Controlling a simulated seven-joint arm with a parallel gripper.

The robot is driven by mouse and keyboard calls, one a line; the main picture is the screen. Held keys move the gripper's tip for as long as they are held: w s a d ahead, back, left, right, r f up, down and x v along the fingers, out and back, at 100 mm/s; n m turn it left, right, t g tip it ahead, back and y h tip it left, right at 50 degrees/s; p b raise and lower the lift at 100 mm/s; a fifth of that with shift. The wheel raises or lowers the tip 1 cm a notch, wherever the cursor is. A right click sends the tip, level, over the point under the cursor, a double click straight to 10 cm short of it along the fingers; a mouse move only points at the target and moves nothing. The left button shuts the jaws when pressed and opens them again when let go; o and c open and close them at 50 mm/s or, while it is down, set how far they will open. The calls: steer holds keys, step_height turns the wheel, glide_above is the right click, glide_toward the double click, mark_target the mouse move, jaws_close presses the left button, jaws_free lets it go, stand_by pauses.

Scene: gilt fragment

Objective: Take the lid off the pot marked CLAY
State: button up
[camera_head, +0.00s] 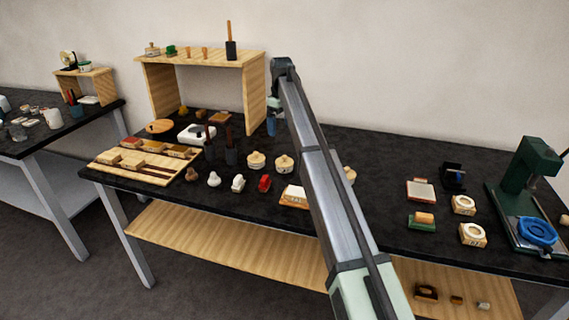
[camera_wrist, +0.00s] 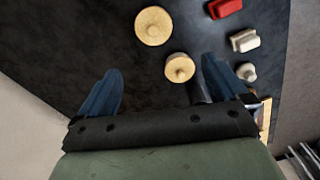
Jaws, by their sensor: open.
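Two small pots with pale round wooden knobbed lids stand side by side in the head view, the left pot (camera_head: 256,161) and the right pot (camera_head: 284,164). A third similar pot (camera_head: 349,174) is partly hidden behind my arm. I cannot read CLAY on any of them. In the wrist view two lids show from above, a nearer lid (camera_wrist: 180,68) and a farther lid (camera_wrist: 153,26). My gripper (camera_wrist: 160,66) is open and empty, above the table with its blue fingers apart. The nearer lid appears between the fingertips; no contact shows. The gripper also shows in the head view (camera_head: 272,120), behind the pots.
Dark upright holders (camera_head: 231,155) stand left of the pots. A red block (camera_head: 264,183) and white pieces (camera_head: 238,183) lie in front. A wooden shelf (camera_head: 255,95) rises behind at left. A green press (camera_head: 525,180) stands at far right. Bare dark tabletop lies behind the pots.

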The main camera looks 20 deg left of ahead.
mark_target(284, 156)
steer(key=f+n, duration=0.1)
steer(key=f, duration=0.3)
steer(key=d+f, duration=0.1)
steer(key=f, duration=0.4)
steer(key=f+n, duration=0.1)
steer(key=f, duration=0.4)
steer(key=shift+w+d+f+n, duration=0.15)
steer(key=shift+w+f+n, duration=0.05)
steer(key=shift+n, duration=0.1)
steer(key=shift+c, duration=0.3)
steer(key=c, duration=1)
steer(key=shift+o, duration=0.2)
steer(key=shift+r, duration=0.1)
